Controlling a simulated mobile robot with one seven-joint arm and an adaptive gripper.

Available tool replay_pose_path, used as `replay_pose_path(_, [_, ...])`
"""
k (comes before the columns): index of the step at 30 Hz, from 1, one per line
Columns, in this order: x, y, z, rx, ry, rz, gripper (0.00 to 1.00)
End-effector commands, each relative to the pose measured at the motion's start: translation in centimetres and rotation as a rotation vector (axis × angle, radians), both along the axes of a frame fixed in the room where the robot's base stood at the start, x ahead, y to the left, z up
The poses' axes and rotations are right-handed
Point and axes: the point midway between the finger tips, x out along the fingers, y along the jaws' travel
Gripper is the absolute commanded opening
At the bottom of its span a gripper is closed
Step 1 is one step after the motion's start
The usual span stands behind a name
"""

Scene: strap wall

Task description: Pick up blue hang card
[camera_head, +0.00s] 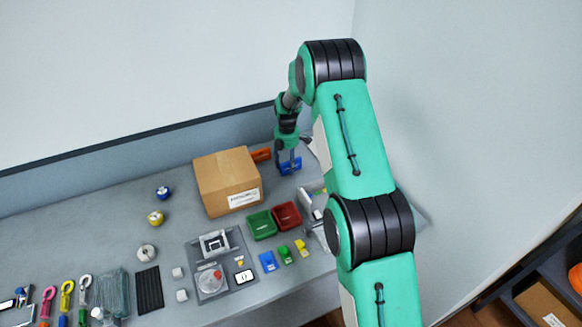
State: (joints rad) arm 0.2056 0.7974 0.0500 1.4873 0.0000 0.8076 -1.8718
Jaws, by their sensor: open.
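A small flat blue piece (268,261), which may be the blue hang card, lies near the front of the bench beside a green piece (286,254) and a yellow piece (302,249). Another blue object (294,166) lies at the back, right of the cardboard box; it is too small to tell whether it is a card or a bin. My gripper (287,168) is open and points down at this rear blue object. The fingers overlap it in the picture, and I cannot tell whether they touch it.
The cardboard box (225,180) stands close to the left of my gripper, with an orange object (261,154) behind it. A green bin (262,225) and a red bin (287,215) sit in front. The wall is close behind.

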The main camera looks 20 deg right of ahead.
Motion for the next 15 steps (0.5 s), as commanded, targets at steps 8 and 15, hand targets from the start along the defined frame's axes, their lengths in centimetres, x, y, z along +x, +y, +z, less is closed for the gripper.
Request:
replay_pose_path(8, [0.02,0.01,-1.17,0.0,-0.001,0.0,0.48])
replay_pose_path(15, [0.02,0.01,-1.14,0.0,-0.001,0.0,0.48])
